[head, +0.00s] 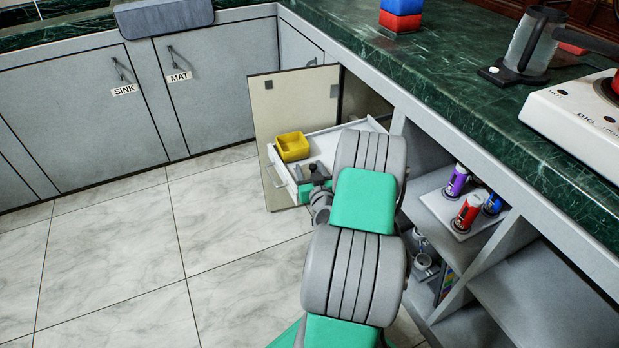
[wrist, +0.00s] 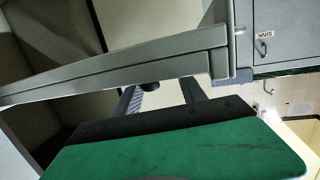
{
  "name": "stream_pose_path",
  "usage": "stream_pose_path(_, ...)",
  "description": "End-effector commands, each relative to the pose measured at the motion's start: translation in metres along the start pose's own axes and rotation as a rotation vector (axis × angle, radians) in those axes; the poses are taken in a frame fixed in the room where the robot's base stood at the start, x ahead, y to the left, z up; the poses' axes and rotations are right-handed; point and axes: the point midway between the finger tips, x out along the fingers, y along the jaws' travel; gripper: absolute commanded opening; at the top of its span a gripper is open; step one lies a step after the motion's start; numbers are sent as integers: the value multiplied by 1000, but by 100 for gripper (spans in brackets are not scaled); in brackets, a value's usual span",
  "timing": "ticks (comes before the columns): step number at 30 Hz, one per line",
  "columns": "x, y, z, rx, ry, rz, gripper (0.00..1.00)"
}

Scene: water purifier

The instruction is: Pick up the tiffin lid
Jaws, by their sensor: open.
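No piece can be surely told as the tiffin lid. A yellow, open-topped square container (head: 292,147) sits in the pulled-out drawer in the head view. A stack of blue and red square boxes (head: 401,14), cut off at the top, stands on the green counter. My gripper (head: 312,188) is low at the drawer's front, to the right of and below the yellow container. In the wrist view my gripper (wrist: 165,92) has its two fingers apart and holds nothing visible. A grey bar-like edge (wrist: 120,75) crosses just past the fingers and partly hides their tips.
The white drawer (head: 343,131) stands out from the cabinet, with an open door (head: 270,120) behind it. Cans (head: 467,211) stand on an open shelf at right. The tiled floor (head: 130,250) is clear.

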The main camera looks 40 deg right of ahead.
Motion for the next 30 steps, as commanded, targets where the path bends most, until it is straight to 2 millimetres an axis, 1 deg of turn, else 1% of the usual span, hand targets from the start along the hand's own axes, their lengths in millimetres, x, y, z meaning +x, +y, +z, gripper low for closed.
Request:
stream_pose_path(1,11,-1,2,-2,2,-3,48)
stream_pose_path(3,22,-1,2,-2,0,-3,48)
stream_pose_path(5,28,-1,1,-2,0,-3,48)
stream_pose_path(7,32,-1,1,1,0,-2,48)
stream_pose_path(12,31,0,0,1,0,-1,48)
stream_pose_path(27,31,0,0,0,-1,-2,7)
stream_pose_path(30,31,0,0,0,-1,-2,0)
